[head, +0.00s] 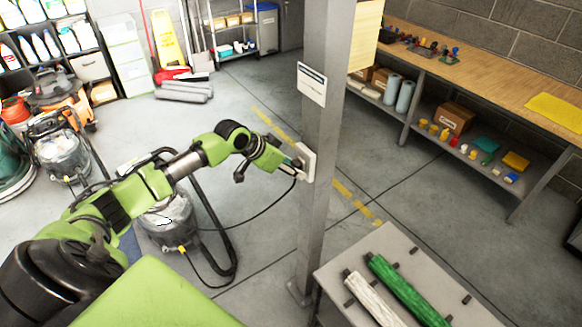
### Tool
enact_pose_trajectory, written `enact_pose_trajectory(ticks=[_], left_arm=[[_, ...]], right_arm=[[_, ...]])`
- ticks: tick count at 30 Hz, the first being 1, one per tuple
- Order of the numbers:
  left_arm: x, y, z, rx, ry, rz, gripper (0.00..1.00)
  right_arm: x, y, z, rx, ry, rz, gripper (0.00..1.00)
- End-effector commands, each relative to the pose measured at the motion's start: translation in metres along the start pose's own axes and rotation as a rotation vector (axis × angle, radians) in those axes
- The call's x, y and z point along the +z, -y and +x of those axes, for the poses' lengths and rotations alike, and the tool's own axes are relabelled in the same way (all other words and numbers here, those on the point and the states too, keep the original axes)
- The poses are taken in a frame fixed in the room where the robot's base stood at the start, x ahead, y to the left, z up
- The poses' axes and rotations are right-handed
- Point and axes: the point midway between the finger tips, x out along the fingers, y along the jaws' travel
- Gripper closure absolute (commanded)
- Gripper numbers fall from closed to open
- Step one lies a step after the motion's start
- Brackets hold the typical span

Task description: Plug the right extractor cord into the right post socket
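The grey metal post (322,130) stands upright at the middle of the head view. A white socket plate (308,160) is on its left side. My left gripper (292,167) is at the socket plate, shut on the cord's plug, which it mostly hides. I cannot tell whether the plug is fully seated. A thin black cord (262,212) hangs from the gripper and sags down left to the right extractor (168,222), a silver canister behind my arm. A second canister extractor (66,155) stands farther left. My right gripper is out of view.
A grey table (400,255) with green and white rolls stands right of the post's foot. A wooden workbench (480,75) lines the right wall. A yellow sign (168,40) and shelves stand at the back. A thick black hose (225,245) loops on the floor.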

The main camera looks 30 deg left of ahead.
Motion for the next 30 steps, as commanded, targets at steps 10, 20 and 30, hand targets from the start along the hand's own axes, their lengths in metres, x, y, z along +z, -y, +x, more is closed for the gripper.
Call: enact_pose_trajectory(ticks=[10,20,30], left_arm=[[0.001,0.001,-0.004,-0.001,0.001,0.0,0.56],[0.001,0.001,-0.065,-0.003,0.004,0.006,0.56],[0.001,0.001,-0.115,-0.001,0.002,0.0,0.56]], right_arm=[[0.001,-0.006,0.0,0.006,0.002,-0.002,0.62],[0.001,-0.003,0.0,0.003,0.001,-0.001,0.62],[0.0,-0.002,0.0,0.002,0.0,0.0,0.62]])
